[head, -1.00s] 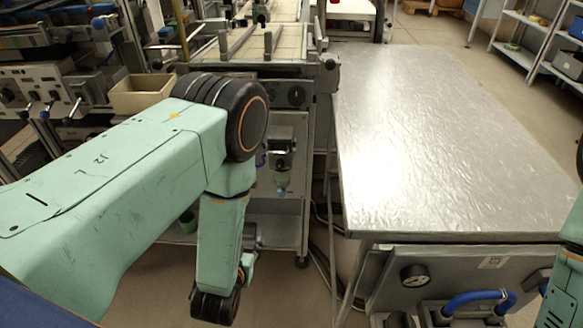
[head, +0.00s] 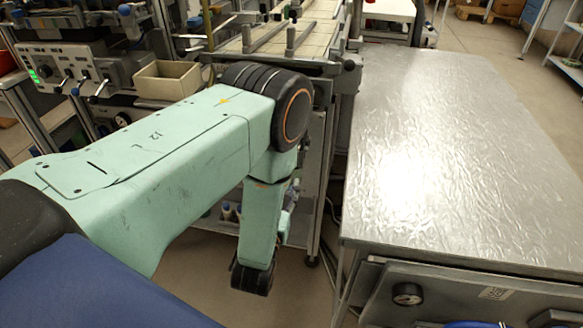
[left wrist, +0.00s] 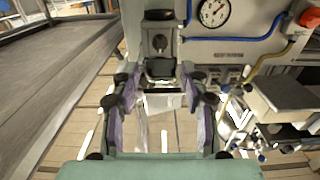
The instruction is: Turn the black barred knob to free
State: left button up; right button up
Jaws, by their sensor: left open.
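In the head view, a grey control panel (head: 122,69) at the left carries several dark knobs and levers. They are too small to tell which one is the black barred knob. Wooden floor planks show between and beside the fingers. In the head view my left arm bends down in the middle, and its gripper is not clearly seen. My right gripper is out of view.
A beige bin (head: 167,80) stands beside the panel. In the left wrist view, another gauge (left wrist: 214,12) and hoses lie on a panel. Open floor shows between my arm and the table.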

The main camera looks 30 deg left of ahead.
pick_arm(q)
jog(key=b+x, duration=0.1)
jog(key=x, duration=0.6)
jog(key=shift+w+f, duration=0.1)
grip_shut()
dwell(0.3)
